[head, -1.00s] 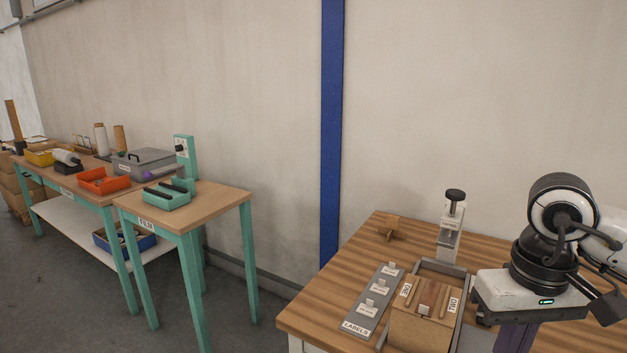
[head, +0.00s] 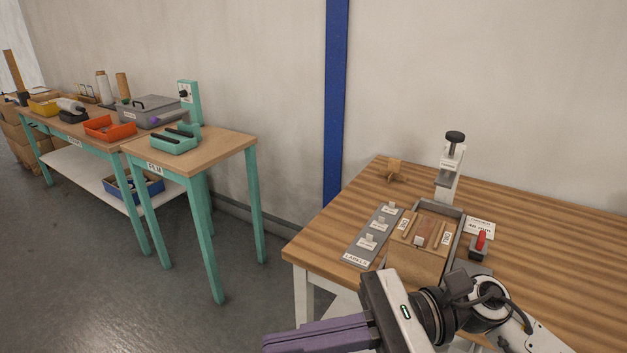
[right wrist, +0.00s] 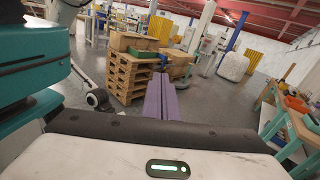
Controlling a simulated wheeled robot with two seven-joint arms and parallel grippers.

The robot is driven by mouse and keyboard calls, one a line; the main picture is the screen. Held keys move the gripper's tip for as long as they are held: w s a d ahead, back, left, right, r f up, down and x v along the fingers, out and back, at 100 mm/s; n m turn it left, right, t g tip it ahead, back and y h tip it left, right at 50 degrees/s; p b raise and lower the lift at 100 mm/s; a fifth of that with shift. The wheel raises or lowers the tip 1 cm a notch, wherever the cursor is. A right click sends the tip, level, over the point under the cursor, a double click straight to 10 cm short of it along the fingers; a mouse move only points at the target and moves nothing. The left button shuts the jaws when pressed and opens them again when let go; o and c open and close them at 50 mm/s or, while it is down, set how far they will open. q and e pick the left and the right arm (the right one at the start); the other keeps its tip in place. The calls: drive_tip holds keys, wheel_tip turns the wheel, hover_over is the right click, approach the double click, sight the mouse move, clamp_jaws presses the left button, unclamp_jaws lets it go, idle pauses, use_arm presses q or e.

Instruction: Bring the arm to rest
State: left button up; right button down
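My right gripper (head: 318,337) is low in the head view, its purple fingers pointing left, off the front of the wooden workbench (head: 560,235). The fingers lie side by side with nothing seen between them. The right wrist view also shows the purple fingers (right wrist: 161,98) together and empty, pointing out over the floor. My left gripper is not in view.
The workbench carries a cardboard box (head: 420,262) in a grey holder, a LABELS strip (head: 365,245), a press (head: 448,170) and a red-handled tool (head: 480,242). A green-legged table (head: 225,148) stands left. Stacked wooden pallets (right wrist: 130,75) show in the wrist view.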

drive_tip(key=w+d+f+m+t+y, duration=0.15)
drive_tip(key=w+m+t, duration=0.35)
drive_tip(key=m+t, duration=0.5)
drive_tip(key=w+d+m+t, duration=0.2)
drive_tip(key=w+m+t, duration=0.3)
drive_tip(key=m, duration=0.9)
drive_tip(key=w+d+f+m+t+h, duration=0.1)
drive_tip(key=d+f+m+t+h, duration=0.5)
drive_tip(key=f+m+h, duration=0.6)
drive_tip(key=s+d+f+m+g+h, duration=0.1)
drive_tip(key=s+d+f+m+g, duration=0.2)
drive_tip(key=f+m, duration=0.45)
drive_tip(key=s+d+f+m+g+h, duration=0.1)
drive_tip(key=s+d+f+m+h, duration=0.2)
drive_tip(key=f+m, duration=0.4)
drive_tip(key=s+d+f+m+g, duration=0.3)
drive_tip(key=s+f+m+g, duration=0.2)
drive_tip(key=s+f, duration=0.6)
drive_tip(key=shift+s+d, duration=0.35)
drive_tip(key=shift+r+h, duration=0.1)
drive_tip(key=shift+h, duration=0.15)
